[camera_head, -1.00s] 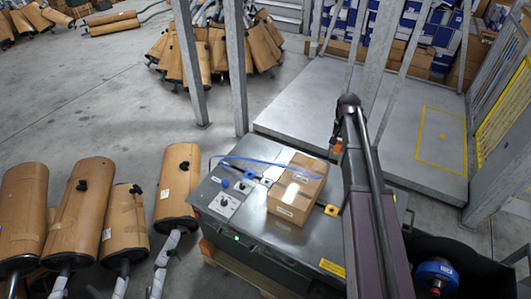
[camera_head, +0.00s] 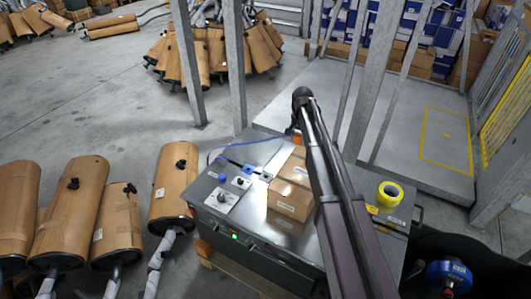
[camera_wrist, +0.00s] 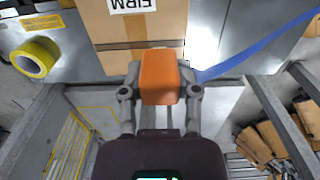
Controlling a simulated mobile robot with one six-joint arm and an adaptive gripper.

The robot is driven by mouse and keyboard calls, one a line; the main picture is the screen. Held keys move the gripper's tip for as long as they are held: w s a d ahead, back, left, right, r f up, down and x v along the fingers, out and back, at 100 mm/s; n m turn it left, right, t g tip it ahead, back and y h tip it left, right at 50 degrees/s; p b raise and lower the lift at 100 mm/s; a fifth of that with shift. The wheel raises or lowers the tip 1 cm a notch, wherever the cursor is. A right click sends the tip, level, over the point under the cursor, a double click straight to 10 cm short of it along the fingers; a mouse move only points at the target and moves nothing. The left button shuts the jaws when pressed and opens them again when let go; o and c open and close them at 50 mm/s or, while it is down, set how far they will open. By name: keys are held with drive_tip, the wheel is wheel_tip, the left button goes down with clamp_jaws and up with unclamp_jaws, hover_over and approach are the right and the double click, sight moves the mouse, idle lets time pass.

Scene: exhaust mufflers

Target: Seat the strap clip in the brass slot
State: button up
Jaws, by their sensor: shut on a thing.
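My gripper (camera_wrist: 158,85) is shut on an orange block (camera_wrist: 158,72), which I take to be the strap clip. A blue strap (camera_wrist: 255,50) runs off to the right behind it. In the head view the orange clip (camera_head: 297,138) shows at the arm's end, beyond the cardboard box (camera_head: 288,198), with the blue strap to its left. My arm hides part of the box.
The box stands on a grey metal bench (camera_head: 240,220) with a blue knob (camera_head: 221,178) and switches at left. A yellow tape roll (camera_head: 390,193) lies at right. Upright steel posts (camera_head: 237,65) stand behind.

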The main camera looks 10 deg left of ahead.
drive_tip(key=w+a+f+b, duration=0.3)
drive_tip(key=a+f+b, duration=0.3)
drive_tip(key=a, duration=0.7)
drive_tip(key=shift+w+f, duration=0.15)
drive_tip(key=shift+f, duration=0.6)
drive_tip(key=shift+d, duration=0.15)
drive_tip(key=s+d, duration=0.4)
drive_tip(key=d, duration=0.5)
drive_tip(key=s+d, duration=0.4)
drive_tip(key=d, duration=0.5)
drive_tip(key=s+d, duration=0.4)
drive_tip(key=d, duration=0.6)
drive_tip(key=s+d+f+b, duration=0.1)
drive_tip(key=d+f+b, duration=0.3)
drive_tip(key=f+b, duration=0.8)
drive_tip(key=shift+s, duration=0.25)
drive_tip(key=shift+f, duration=0.15)
